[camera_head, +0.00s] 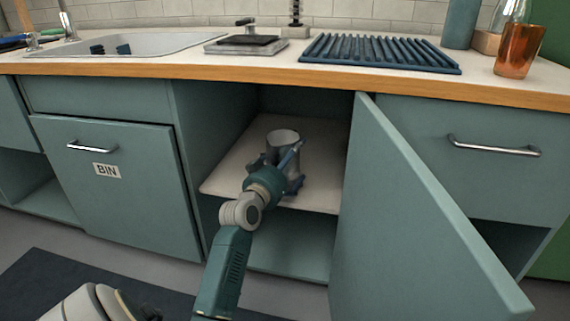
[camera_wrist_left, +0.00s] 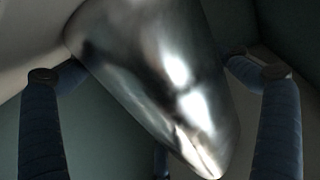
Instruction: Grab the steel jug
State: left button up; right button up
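The steel jug (camera_head: 284,137) stands on the shelf inside the open cabinet under the counter. My left gripper (camera_head: 277,168) reaches into the cabinet, with its fingers around the jug's near side, and hides its lower part. In the left wrist view, the shiny jug (camera_wrist_left: 165,85) fills the middle, between the spread blue fingers of the left gripper (camera_wrist_left: 158,95). A gap shows between the jug and at least the lower parts of the fingers; contact elsewhere is unclear. The gripper looks open. My right gripper is not in view.
The open cabinet door (camera_head: 410,220) stands out to the right of my arm. The cabinet's left wall (camera_head: 205,130) and the counter edge (camera_head: 270,88) frame the opening. The shelf (camera_head: 225,182) has bare room left of the jug. A BIN drawer front (camera_head: 125,200) is at left.

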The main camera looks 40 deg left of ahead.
pick_arm(q)
jog(key=shift+r, duration=0.1)
jog(key=c, duration=1.1)
jog(key=shift+r, duration=0.1)
